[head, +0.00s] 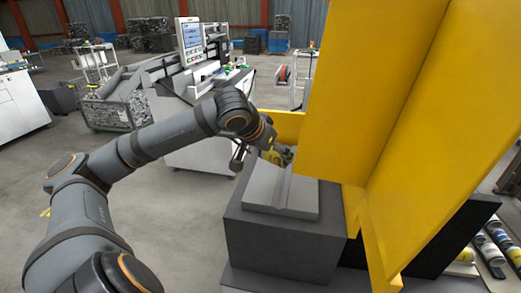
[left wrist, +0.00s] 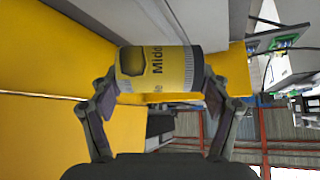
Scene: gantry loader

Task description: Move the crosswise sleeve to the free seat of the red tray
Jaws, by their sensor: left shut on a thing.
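My left gripper (head: 284,154) is shut on a sleeve, a yellow-labelled cylinder with a grey end band. In the left wrist view the sleeve (left wrist: 158,70) lies sideways between the two fingers, with part of the word "Middle" readable. In the head view only a little yellow of it shows at the gripper, above the far end of a grey grooved block (head: 268,192). I cannot tell whether it touches the block. No red tray can be made out. My right gripper is not in view.
A large yellow gantry structure (head: 385,80) stands close at the right of my left gripper and hides much behind it. The grooved block sits on a dark pedestal (head: 275,245). Several cylinders (head: 487,250) lie at the lower right. A machine with a screen (head: 191,35) stands behind.

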